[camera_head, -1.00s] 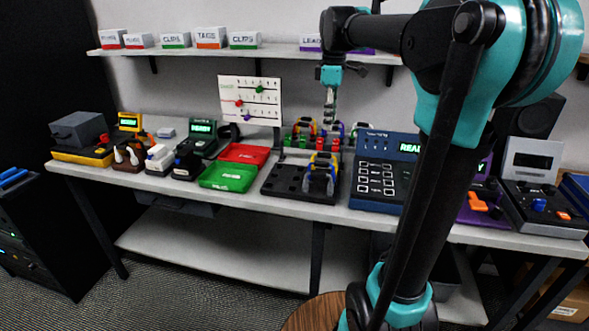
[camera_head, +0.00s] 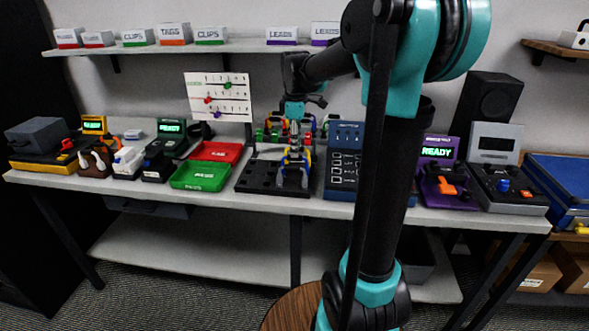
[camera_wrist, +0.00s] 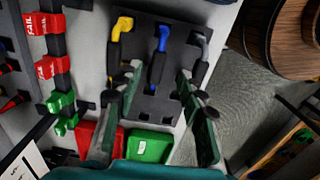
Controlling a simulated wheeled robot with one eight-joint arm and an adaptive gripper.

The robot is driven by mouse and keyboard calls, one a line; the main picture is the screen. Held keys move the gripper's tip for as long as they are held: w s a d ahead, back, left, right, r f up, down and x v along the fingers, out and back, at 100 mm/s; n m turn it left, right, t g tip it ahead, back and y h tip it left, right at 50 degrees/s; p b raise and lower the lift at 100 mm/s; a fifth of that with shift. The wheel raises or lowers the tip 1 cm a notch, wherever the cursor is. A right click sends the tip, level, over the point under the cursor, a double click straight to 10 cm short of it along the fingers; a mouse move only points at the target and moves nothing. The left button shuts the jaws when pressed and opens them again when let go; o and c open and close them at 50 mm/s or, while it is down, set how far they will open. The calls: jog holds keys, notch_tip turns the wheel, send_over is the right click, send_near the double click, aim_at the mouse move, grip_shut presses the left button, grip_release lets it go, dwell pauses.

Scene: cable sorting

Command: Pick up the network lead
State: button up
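A black board (camera_head: 252,178) lies on the bench, right of the green tray. In the wrist view the board (camera_wrist: 160,102) carries three leads side by side: a yellow-ended lead (camera_wrist: 120,27), a blue-ended lead (camera_wrist: 161,42) and a grey-ended lead (camera_wrist: 202,40). No label shows which is the network lead. In the head view the leads (camera_head: 295,165) overlap. My gripper (camera_head: 293,125) hangs above and behind them. In the wrist view my gripper (camera_wrist: 160,72) is open and empty, its fingers spread either side of the blue-ended lead, which appears farther below.
A red tray (camera_head: 217,151) and a green tray (camera_head: 201,176) sit left of the board. A dark blue tester (camera_head: 343,160) stands close on its right. A rack with red FAIL holders (camera_wrist: 48,66) is behind. A shelf (camera_head: 220,47) with labelled boxes runs above.

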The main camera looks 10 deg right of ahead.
jog(key=shift+w+a+f, duration=0.1)
jog(key=shift+w+f, duration=0.05)
jog(key=shift+f, duration=1.05)
jog(key=shift+w+f, duration=0.1)
jog(key=shift+f, duration=1.05)
grip_shut()
